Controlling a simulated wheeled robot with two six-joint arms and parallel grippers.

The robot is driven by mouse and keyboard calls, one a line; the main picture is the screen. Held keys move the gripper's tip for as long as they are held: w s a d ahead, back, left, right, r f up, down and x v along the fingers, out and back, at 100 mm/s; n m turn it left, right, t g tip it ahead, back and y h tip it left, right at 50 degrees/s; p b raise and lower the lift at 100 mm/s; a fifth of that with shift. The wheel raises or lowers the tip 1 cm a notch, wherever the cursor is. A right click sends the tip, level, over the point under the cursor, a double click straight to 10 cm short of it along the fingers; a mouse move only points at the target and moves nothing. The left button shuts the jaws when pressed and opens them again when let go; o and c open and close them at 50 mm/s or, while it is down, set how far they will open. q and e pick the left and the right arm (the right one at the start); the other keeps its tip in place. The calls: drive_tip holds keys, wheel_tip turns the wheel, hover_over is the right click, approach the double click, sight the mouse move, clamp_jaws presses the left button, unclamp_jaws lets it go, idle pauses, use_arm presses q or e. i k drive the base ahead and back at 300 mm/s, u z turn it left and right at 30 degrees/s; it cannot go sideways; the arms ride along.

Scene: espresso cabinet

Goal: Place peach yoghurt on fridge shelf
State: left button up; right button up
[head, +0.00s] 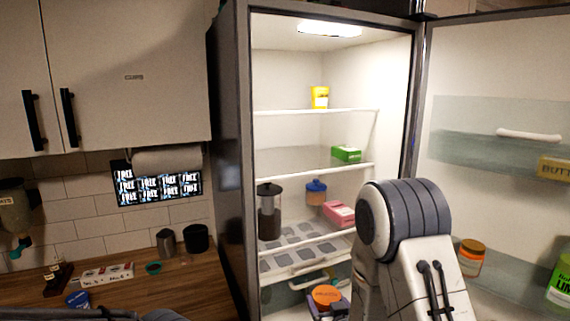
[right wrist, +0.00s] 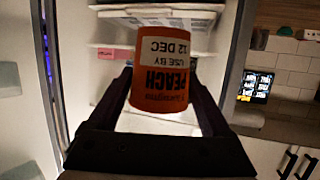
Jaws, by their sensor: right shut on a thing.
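The open fridge (head: 285,75) has a top shelf (head: 315,111), a middle shelf (head: 318,174) and a lower shelf (head: 310,243). My left gripper is not seen.
A yellow carton (head: 320,97) stands on the top shelf and a green box (head: 346,153) on the middle one. A dark canister (head: 269,212), blue-lidded jar (head: 316,192) and pink box (head: 339,213) occupy the lower level. The open door (head: 490,75) stands right. The left of the upper shelves is free.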

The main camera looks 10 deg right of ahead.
sight(290, 162)
drive_tip(key=u, duration=1.05)
drive_tip(key=k, duration=0.8)
drive_tip(key=z, duration=1.1)
drive_tip(key=i, duration=1.4)
